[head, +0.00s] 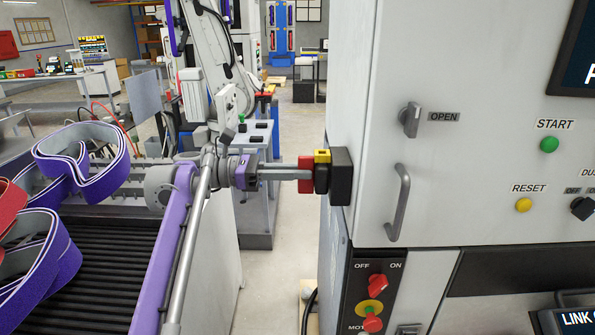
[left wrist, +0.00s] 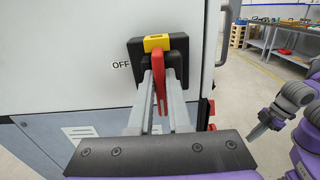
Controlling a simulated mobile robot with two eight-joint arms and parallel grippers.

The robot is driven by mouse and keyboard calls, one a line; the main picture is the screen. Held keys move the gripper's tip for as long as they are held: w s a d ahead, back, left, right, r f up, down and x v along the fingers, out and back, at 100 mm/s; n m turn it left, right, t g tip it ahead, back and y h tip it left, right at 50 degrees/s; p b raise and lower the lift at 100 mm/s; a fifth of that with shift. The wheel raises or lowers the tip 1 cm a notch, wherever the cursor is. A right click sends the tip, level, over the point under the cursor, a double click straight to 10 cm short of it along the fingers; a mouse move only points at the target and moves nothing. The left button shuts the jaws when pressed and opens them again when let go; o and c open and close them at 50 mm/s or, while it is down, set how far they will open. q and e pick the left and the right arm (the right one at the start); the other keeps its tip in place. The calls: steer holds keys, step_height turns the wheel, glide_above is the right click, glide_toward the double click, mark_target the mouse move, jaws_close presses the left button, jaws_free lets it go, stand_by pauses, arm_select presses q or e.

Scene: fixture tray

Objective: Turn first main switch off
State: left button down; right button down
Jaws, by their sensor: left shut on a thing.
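The main switch is a black box with a yellow block (head: 322,157) on the side of the white cabinet, and a red handle (head: 305,176). In the left wrist view the red handle (left wrist: 158,82) points down below the yellow block (left wrist: 156,43), with an OFF label (left wrist: 121,65) to the left. My left gripper (head: 300,174) is shut on the red handle, with a grey finger on either side of it (left wrist: 158,100). My right gripper (left wrist: 262,128) seems to show at the right of the left wrist view; its jaw opening is unclear.
The cabinet front (head: 450,180) has an OPEN knob (head: 411,119), a grey door handle (head: 398,203) and a lower OFF/ON panel with a red knob (head: 377,285). A roller bed (head: 90,280) with purple bands (head: 75,165) stands at the left. Floor shows between them.

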arm_select(q)
steer(key=m+p, duration=0.2)
steer(key=m, duration=0.2)
steer(key=m+p, duration=0.3)
steer(key=m, duration=0.2)
steer(key=m+p, duration=0.2)
steer(key=m, duration=0.2)
steer(key=shift+s+f+m+p, duration=0.1)
steer(key=shift+s+m+p, duration=0.2)
steer(key=shift+s+p, duration=0.1)
steer(key=shift+f+m+p, duration=0.15)
steer(key=shift+m+p, duration=0.2)
steer(key=shift+m, duration=0.65)
steer(key=shift+f+m+p, duration=0.1)
steer(key=shift+m+p, duration=0.25)
steer(key=shift+m, duration=0.65)
arm_select(e)
step_height(320, 180, up, 11)
steer(key=w, duration=0.3)
steer(key=shift+t, duration=0.3)
steer(key=shift+r, duration=0.15)
arm_select(q)
steer(key=c, duration=0.9)
jaws_free()
steer(key=shift+o, duration=0.2)
steer(key=shift+a, duration=0.1)
